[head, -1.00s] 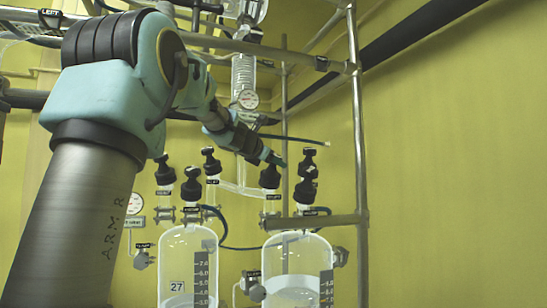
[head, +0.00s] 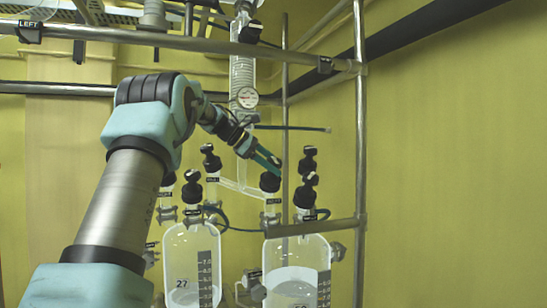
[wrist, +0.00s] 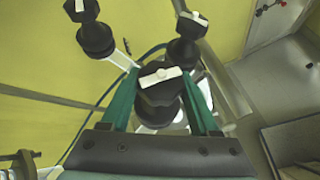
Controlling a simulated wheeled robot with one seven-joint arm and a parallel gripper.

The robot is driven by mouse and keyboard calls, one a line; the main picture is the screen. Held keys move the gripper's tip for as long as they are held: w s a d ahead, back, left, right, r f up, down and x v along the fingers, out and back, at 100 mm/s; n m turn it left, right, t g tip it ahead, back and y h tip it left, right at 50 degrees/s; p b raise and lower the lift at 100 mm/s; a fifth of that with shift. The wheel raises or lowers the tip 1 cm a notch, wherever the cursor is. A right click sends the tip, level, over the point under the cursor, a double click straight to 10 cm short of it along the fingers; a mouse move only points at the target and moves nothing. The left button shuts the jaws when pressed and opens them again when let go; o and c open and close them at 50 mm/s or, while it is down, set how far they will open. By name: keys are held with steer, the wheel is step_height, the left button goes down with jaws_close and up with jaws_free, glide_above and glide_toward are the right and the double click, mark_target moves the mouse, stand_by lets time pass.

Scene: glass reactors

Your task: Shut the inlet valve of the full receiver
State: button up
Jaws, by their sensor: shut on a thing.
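The right glass receiver (head: 283,257) has pale contents standing higher than in the left receiver (head: 175,262). A black valve knob (head: 270,182) tops the glass neck at the right receiver's left side; its small label is too blurred to read. My gripper (head: 273,163) reaches down to this knob from the upper left. In the wrist view, my gripper's green fingers (wrist: 160,104) lie on both sides of a black knob (wrist: 158,98) with a white bar on top, and are shut on it. The finger contact is partly hidden by the knob's flange.
More black knobs stand close by on the right receiver (head: 305,195), behind it (head: 308,160), and on the left receiver (head: 192,190). A metal upright (head: 285,130) and a horizontal rail (head: 315,227) run near the right receiver. Open space lies further right before the yellow wall.

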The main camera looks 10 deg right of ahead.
steer(key=shift+d+m+g+y, duration=0.1)
steer(key=shift+m+g+y, duration=0.5)
steer(key=shift+m+g, duration=0.35)
steer(key=shift+m+g+y, duration=0.5)
steer(key=shift+m+g, duration=0.15)
steer(key=o, duration=1.4)
